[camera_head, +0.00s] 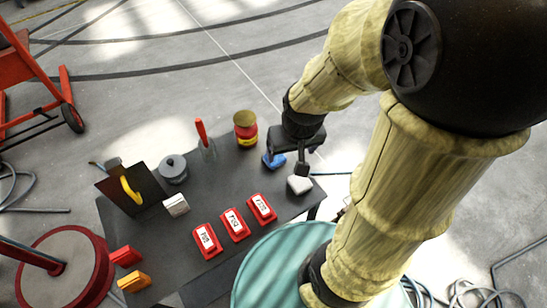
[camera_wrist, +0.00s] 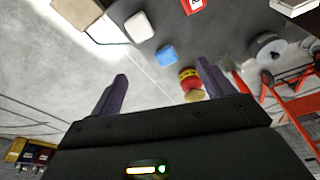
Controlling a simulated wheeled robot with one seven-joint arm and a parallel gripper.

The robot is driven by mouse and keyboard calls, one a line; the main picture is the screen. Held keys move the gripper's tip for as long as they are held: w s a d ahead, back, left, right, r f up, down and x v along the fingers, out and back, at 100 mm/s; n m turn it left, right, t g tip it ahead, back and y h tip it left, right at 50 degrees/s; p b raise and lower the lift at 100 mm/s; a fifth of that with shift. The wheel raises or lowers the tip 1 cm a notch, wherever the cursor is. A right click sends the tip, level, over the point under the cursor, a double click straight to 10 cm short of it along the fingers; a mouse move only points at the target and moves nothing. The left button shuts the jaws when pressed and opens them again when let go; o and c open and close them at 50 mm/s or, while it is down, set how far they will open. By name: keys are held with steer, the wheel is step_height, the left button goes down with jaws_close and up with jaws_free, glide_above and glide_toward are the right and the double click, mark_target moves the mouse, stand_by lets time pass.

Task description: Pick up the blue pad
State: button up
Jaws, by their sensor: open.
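The blue pad (camera_head: 274,160) lies on the dark grey table (camera_head: 222,178) near its right end, just left of my gripper in the head view. In the wrist view the blue pad (camera_wrist: 166,56) lies ahead of the fingers, roughly between their lines. My gripper (camera_head: 301,158) is over the right end of the table, partly hidden by its own body in the head view. The pad is apart from both fingers.
A white block (camera_head: 300,185) lies close to the pad. A red and yellow tin (camera_head: 246,128) stands on its other side. Several red labelled boxes (camera_head: 235,224) line the table's front. A grey round container (camera_head: 173,169) and an upright dark panel (camera_head: 130,190) stand further left.

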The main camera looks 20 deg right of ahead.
steer(key=shift+o, duration=0.5)
steer(key=w+f+n+g+p, duration=0.1)
steer(key=w+f+p, duration=0.1)
steer(key=w, duration=0.5)
steer(key=w+f+n+g+p, duration=0.1)
steer(key=w+f+n+p, duration=0.1)
steer(key=w, duration=0.6)
steer(key=shift+f+n+g+p, duration=0.2)
steer(key=shift+n+g+p, duration=0.1)
steer(key=shift+s+d, duration=0.1)
step_height(320, 180, down, 12)
steer(key=shift+f+p, duration=0.15)
steer(key=shift+p, duration=0.3)
